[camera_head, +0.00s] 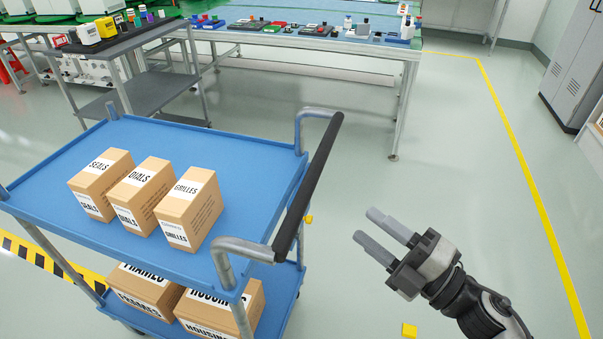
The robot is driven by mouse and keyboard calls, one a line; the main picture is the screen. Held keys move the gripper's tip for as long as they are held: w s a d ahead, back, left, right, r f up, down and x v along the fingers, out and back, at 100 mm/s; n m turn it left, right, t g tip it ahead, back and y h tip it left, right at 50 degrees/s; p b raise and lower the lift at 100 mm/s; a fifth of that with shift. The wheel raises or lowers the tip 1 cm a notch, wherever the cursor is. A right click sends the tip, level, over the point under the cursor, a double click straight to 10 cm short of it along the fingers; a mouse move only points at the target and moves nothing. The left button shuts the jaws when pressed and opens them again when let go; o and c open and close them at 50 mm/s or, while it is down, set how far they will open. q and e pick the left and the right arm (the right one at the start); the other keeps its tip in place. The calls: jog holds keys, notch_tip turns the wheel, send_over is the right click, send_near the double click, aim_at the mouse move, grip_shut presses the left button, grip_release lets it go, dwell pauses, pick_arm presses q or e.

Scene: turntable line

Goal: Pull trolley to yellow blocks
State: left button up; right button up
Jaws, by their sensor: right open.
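A blue two-shelf trolley (75,170) stands at the left, with a black-gripped handle (309,188) on its right end. Boxes labelled Seals (98,183), Dials (138,196) and Grilles (188,208) stand on its top shelf. More boxes sit on the lower shelf, partly hidden. My right gripper (375,231) is open and empty, to the right of the handle and apart from it. One small yellow block (409,330) lies on the floor below the gripper. Another yellow block (308,219) shows just right of the handle, partly hidden. My left gripper is not in view.
A long workbench (290,40) with parts stands at the back. A grey side table (130,45) stands behind the trolley. Yellow-black floor tape (50,264) runs at the left, and a yellow line (525,175) at the right. Grey cabinets (575,70) stand far right. Floor between is clear.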

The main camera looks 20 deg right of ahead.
aim_at(304, 180)
jog(key=p+x, duration=0.3)
jog(key=x, duration=1.1)
jog(key=shift+w+a+p, duration=0.25)
jog(key=shift+a+p, duration=0.05)
jog(key=shift+a, duration=0.05)
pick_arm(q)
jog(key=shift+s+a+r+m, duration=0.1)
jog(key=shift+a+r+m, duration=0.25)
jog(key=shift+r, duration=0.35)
pick_arm(e)
jog(key=shift+w+a, duration=0.3)
jog(key=shift+w, duration=0.1)
jog(key=c, duration=0.9)
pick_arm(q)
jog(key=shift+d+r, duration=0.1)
pick_arm(e)
jog(key=shift+d, duration=0.1)
grip_shut()
